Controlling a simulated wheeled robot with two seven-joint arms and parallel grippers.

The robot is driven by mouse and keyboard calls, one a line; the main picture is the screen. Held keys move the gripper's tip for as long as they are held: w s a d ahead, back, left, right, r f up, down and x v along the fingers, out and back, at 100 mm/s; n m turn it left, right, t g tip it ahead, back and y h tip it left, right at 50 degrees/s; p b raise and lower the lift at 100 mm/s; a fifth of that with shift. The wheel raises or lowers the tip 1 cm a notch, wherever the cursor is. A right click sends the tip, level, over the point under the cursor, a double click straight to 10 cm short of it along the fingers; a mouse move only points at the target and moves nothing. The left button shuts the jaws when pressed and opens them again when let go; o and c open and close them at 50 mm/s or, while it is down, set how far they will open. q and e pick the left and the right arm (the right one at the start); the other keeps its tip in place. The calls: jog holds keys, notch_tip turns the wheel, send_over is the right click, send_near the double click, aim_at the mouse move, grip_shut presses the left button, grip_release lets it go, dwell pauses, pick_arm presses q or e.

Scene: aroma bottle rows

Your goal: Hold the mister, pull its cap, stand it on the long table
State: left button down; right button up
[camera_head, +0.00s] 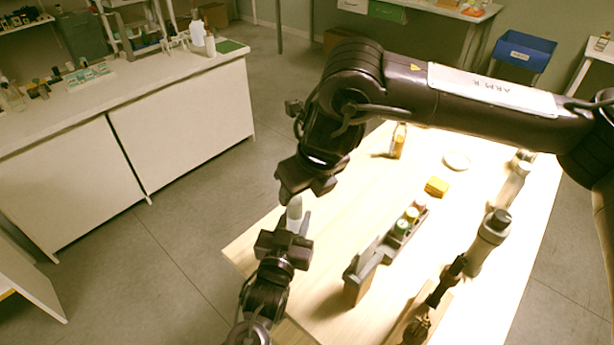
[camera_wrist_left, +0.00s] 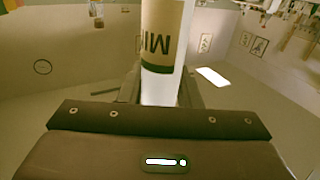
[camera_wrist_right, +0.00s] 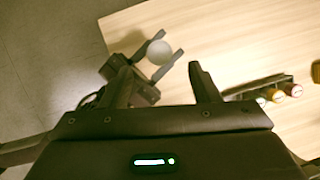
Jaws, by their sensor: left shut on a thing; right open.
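The mister (camera_head: 294,212) is a slim pale bottle standing roughly upright in my left gripper (camera_head: 289,238), by the left edge of the light wooden table (camera_head: 345,222). In the left wrist view the mister (camera_wrist_left: 160,50) has a white body and a tan label with dark lettering; its top is out of view. In the right wrist view its round pale top (camera_wrist_right: 159,52) shows between the left gripper's fingers. My right gripper (camera_head: 305,190) is open just above the mister; its fingers (camera_wrist_right: 163,82) are apart with nothing between them.
A grey rack with several small capped bottles (camera_head: 403,228) stands on the wooden table. A white-topped bench (camera_head: 150,84) stands at the left.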

aim_at(295, 200)
jog(key=x, duration=0.7)
jog(key=shift+f, duration=0.1)
jog(key=shift+s, duration=0.1)
jog(key=shift+c, duration=0.5)
jog(key=c, duration=1.1)
jog(key=shift+r, duration=0.35)
jog(key=shift+r, duration=0.85)
jog(key=shift+r, duration=2)
pick_arm(q)
jog(key=c, duration=1)
grip_release()
